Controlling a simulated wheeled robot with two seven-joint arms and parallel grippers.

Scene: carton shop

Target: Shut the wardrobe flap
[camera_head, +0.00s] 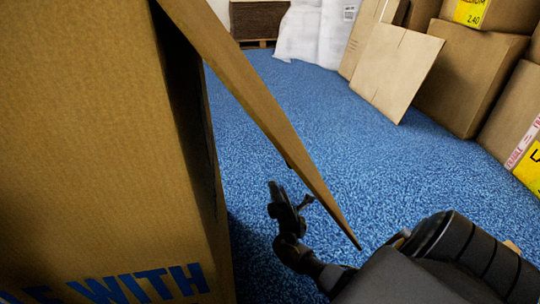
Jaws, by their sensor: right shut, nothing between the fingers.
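The wardrobe carton (85,130) is a tall brown cardboard box with blue printed lettering low on its side, filling the left of the view. Its flap (255,95) stands out from the carton's upper edge, slanting down to the right, with a dark gap between it and the box. My right gripper (283,192) is shut and empty. It is low, between the carton's side and the flap's lower part. I cannot tell whether it touches the flap. My left gripper is not in view.
Blue carpet (320,120) lies clear beyond the flap. Flat cardboard sheets (396,68) lean at the back right beside stacked cartons (465,75). White wrapped goods (318,32) and a pallet with brown cardboard (259,20) stand at the back.

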